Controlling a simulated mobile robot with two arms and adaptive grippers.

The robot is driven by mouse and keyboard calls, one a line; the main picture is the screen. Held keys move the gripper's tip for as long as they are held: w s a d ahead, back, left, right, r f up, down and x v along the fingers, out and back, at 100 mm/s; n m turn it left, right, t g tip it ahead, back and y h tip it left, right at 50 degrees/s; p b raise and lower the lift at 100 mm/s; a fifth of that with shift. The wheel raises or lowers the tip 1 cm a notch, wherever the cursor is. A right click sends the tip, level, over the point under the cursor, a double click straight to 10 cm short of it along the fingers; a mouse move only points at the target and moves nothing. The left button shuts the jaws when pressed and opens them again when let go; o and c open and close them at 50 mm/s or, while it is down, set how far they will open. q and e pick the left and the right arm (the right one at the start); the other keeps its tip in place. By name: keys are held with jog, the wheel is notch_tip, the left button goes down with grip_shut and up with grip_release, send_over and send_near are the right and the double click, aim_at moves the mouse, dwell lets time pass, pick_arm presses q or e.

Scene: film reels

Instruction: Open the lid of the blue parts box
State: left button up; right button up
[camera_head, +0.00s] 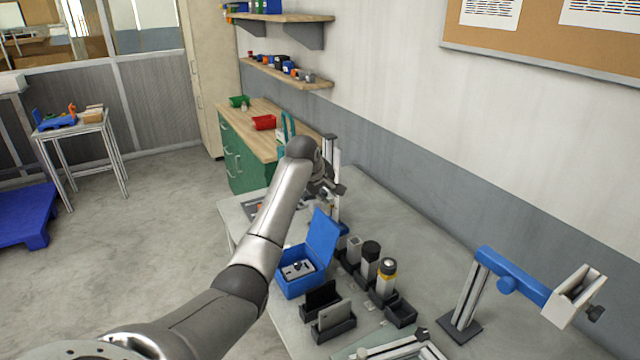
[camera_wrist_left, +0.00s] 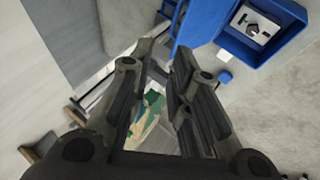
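The blue parts box (camera_head: 289,286) sits on the grey table with its lid (camera_head: 322,238) raised, standing upright at the box's right side. A grey metal part (camera_head: 298,269) lies inside the box. In the left wrist view the box (camera_wrist_left: 262,52) is at the upper right, with the part (camera_wrist_left: 256,24) in it. My left gripper (camera_head: 338,188) is beyond the box and above the lid's level. In the left wrist view the gripper (camera_wrist_left: 165,62) has its fingers apart with nothing between them. My right gripper is not seen.
Black holders with bottles (camera_head: 370,262) stand right of the box. A black stand (camera_head: 335,320) is in front of it. A blue-armed fixture (camera_head: 512,280) stands at the right. The table's back right is clear (camera_head: 420,225).

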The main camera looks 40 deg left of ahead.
pick_arm(q)
jog(key=v, duration=0.5)
jog(key=shift+s+r, duration=0.2)
jog(key=shift+s, duration=0.05)
